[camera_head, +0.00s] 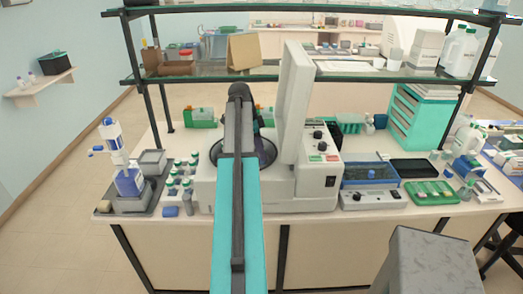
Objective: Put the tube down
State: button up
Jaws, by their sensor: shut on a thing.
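My arm reaches forward over the bench to a centrifuge (308,186) with its lid (295,95) standing open. The upper end of the arm is above the left part of the open round bowl (268,152). My arm covers much of the bowl and its middle. A small dark part shows just right of the arm's end, but I cannot make out fingers there. My gripper's jaws are hidden behind the arm. No tube can be made out at the arm's end or in the visible part of the bowl.
Left of the centrifuge are several small green-and-white bottles (172,190) and a blue-and-white dispenser (127,178). Right of it are a blue-topped device (370,178) and a green rack (432,193). A glass shelf (350,72) spans behind the raised lid. A grey stool (432,255) stands in front.

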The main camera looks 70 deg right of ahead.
jog(key=o, duration=1)
jog(key=shift+r, duration=0.45)
jog(key=shift+b+v, duration=1.55)
jog(key=shift+v, duration=4.4)
jog(key=shift+a+f, duration=0.1)
